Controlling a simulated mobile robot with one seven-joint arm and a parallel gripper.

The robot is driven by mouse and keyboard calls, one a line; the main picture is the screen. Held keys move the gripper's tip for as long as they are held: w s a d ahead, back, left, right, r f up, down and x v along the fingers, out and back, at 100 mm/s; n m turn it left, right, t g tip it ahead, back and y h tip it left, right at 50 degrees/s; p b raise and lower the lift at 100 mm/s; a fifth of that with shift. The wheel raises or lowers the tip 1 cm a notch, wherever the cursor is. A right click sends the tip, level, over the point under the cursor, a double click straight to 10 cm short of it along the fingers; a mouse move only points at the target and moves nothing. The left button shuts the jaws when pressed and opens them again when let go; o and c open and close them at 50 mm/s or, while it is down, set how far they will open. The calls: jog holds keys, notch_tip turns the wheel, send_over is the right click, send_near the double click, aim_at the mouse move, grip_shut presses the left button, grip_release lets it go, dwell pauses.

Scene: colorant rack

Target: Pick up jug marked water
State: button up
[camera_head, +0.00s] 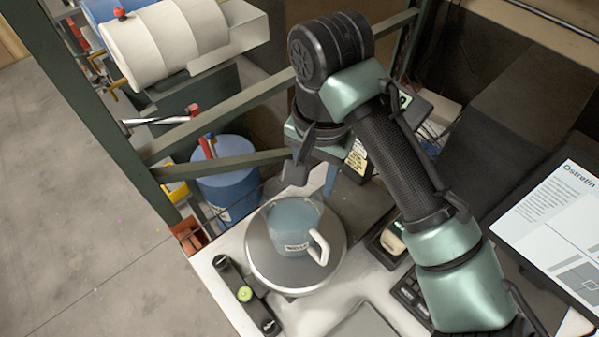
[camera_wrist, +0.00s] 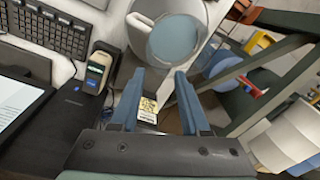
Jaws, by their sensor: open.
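The jug (camera_head: 291,228) is a translucent bluish-grey vessel with a white handle and a small dark-lettered label, too small for me to read surely. It stands upright on a round grey plate (camera_head: 263,262), handle towards the lower right. In the wrist view the jug (camera_wrist: 178,40) is at the top centre, its handle on the left. My gripper (camera_head: 310,172) is above and behind the jug in the head view. In the wrist view my gripper (camera_wrist: 160,76) has its two blue fingers apart, with nothing between them. The fingertips appear short of the jug.
A black device with a green button (camera_head: 245,293) lies left of the plate. A handheld device in a cradle (camera_head: 392,240) and a keyboard (camera_wrist: 45,28) are near. A tablet screen (camera_head: 555,225) stands right. A blue drum (camera_head: 228,185) and green rack frame (camera_head: 230,140) stand behind.

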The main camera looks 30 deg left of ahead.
jog(key=b, duration=0.1)
send_over(318, 226)
notch_tip(318, 226, down, 7)
jog(key=shift+g+h, duration=0.3)
jog(key=shift+w+a+f+b, duration=0.1)
jog(key=shift+f+b, duration=0.3)
jog(key=shift+f, duration=1.15)
jog(key=shift+w+a+f+b, duration=0.1)
jog(key=shift+f+b, duration=0.3)
jog(key=shift+f, duration=1.1)
grip_shut()
jog(key=shift+d, duration=0.1)
